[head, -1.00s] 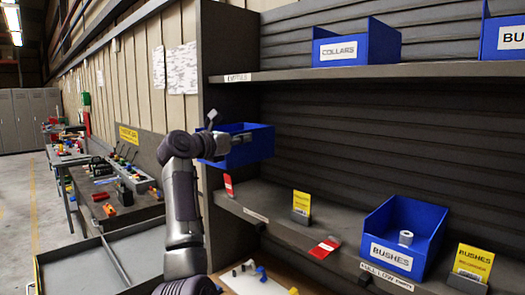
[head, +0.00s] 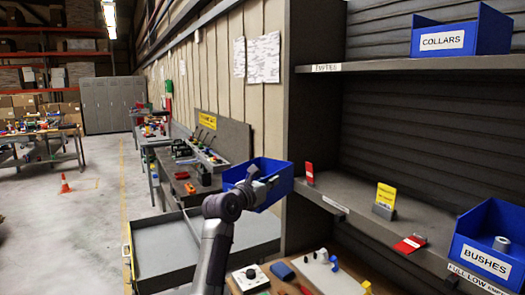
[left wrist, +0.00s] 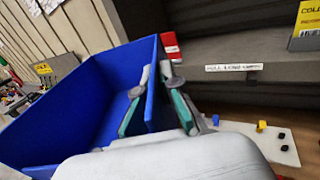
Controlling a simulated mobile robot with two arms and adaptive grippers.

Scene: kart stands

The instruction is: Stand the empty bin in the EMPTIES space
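My left gripper (head: 266,184) is shut on the near wall of the blue bin (head: 284,187) and holds it in the air, left of the rack's side panel. In the left wrist view the two fingers (left wrist: 158,108) straddle one wall of the bin (left wrist: 95,95). The visible inside of the bin looks empty. A partly legible label ending in "PTIES" (head: 327,68) is on the upper shelf's front edge, at its left end. The shelf (head: 385,66) above that label is bare up to the COLLARS bin (head: 468,33). My right gripper is not in view.
The rack's dark side panel (head: 312,130) stands right of the held bin. A BUSHES bin (head: 488,243), a yellow card (head: 385,197) and red cards are on the lower shelf. A grey tray-topped cart (head: 180,250) and a bench (head: 195,185) stand to the left.

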